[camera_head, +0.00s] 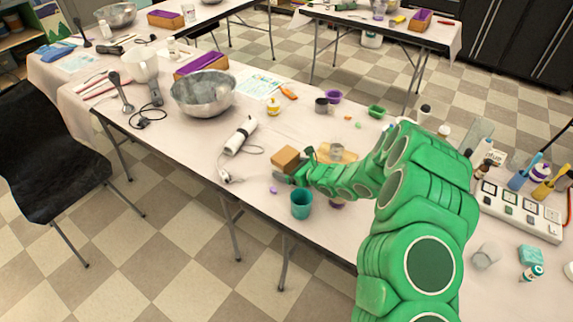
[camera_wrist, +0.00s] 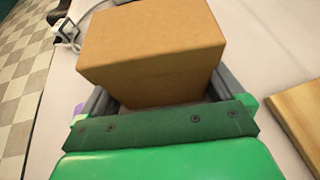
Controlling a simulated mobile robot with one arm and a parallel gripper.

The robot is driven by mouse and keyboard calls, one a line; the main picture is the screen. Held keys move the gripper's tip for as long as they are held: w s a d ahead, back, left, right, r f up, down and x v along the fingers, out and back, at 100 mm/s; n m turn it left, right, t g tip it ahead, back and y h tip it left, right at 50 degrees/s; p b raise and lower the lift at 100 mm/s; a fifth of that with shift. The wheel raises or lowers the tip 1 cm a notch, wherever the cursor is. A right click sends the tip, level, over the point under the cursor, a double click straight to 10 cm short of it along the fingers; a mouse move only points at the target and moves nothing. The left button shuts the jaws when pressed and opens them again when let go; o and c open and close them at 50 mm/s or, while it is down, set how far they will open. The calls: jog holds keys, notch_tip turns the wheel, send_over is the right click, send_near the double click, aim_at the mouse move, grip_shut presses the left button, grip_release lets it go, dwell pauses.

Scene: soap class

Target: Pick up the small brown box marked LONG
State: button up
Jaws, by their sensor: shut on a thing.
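The small brown box (camera_head: 286,157) is at the end of my green arm, over the front part of the near table. It fills the upper middle of the wrist view (camera_wrist: 150,50), between both grey fingers. My gripper (camera_head: 296,170) is shut on it, with a finger along its left and right sides in the wrist view (camera_wrist: 160,97). No LONG marking shows on the faces in view. I cannot tell whether the box touches the table or is just above it.
A teal cup (camera_head: 301,204) stands just in front of my gripper near the table edge. A white hand blender (camera_head: 241,135) with a cable lies to the left. A wooden board (camera_wrist: 300,118) is close on the right. A steel bowl (camera_head: 203,94) stands farther back.

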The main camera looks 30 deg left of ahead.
aim_at(292, 160)
jog(key=shift+r, duration=0.1)
jog(key=shift+r, duration=0.5)
jog(key=s+d+r, duration=0.1)
jog(key=r, duration=0.1)
jog(key=s+d+r, duration=0.1)
jog(key=r, duration=0.2)
jog(key=s+d+r, duration=0.1)
jog(key=r, duration=0.2)
jog(key=shift+s+d+r, duration=0.1)
jog(key=shift+s+d, duration=0.15)
jog(key=shift+s, duration=0.05)
jog(key=shift+s+d+r, duration=0.6)
jog(key=shift+s+d, duration=0.45)
jog(key=shift+s+d+r, duration=0.6)
jog(key=shift+s+d, duration=0.45)
jog(key=shift+s+d+r, duration=0.6)
jog(key=shift+s+d, duration=0.45)
